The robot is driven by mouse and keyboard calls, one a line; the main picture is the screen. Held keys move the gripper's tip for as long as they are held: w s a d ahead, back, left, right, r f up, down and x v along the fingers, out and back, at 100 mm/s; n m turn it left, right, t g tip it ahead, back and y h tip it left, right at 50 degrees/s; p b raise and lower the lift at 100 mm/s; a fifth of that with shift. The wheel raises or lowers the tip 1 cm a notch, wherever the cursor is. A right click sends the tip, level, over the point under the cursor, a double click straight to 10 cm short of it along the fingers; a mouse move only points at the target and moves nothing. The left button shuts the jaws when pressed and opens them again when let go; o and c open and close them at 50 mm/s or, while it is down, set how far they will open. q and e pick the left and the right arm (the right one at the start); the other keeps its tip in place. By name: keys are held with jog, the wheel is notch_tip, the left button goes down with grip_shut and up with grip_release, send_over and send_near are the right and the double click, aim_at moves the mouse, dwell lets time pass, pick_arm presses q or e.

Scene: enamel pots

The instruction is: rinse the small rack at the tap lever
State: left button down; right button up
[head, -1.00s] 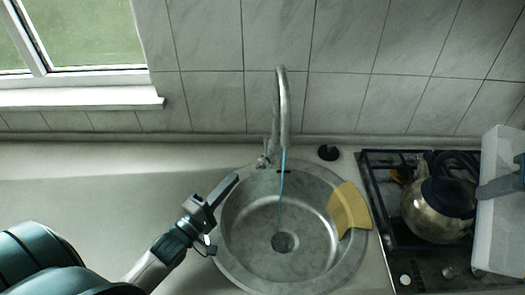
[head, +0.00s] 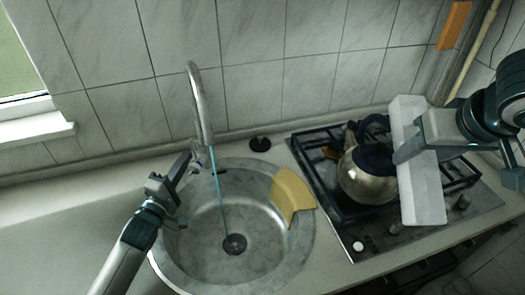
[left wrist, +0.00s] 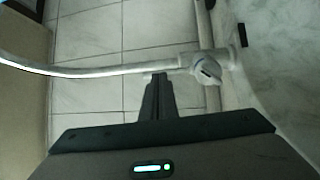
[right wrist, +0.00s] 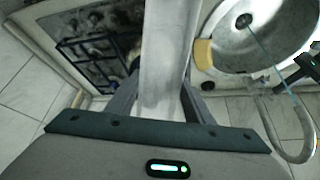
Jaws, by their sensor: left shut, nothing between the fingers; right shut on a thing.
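The small rack (head: 420,180) appears as a long, pale, flat-sided piece. My right gripper (head: 402,154) is shut on it and holds it up over the stove, right of the sink. In the right wrist view the rack (right wrist: 163,55) stands between the fingers. The tap (head: 203,110) rises behind the sink (head: 300,250), and a thin blue stream runs from it to the drain. My left gripper (head: 184,158) is shut and empty by the tap's base. In the left wrist view its fingertips (left wrist: 157,80) are beside the tap lever (left wrist: 206,70); contact cannot be told.
A yellow cloth (head: 291,194) hangs over the sink's right rim. A kettle (head: 368,178) stands on the stove (head: 345,225), close to the held rack. A black plug (head: 260,144) lies behind the sink. The counter (head: 45,225) left of the sink is clear.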

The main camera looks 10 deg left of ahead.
pick_arm(q)
jog(key=shift+w+d+r, duration=0.1)
jog(key=shift+w, duration=0.65)
pick_arm(e)
jog(key=shift+f, duration=0.3)
jog(key=shift+r, duration=0.15)
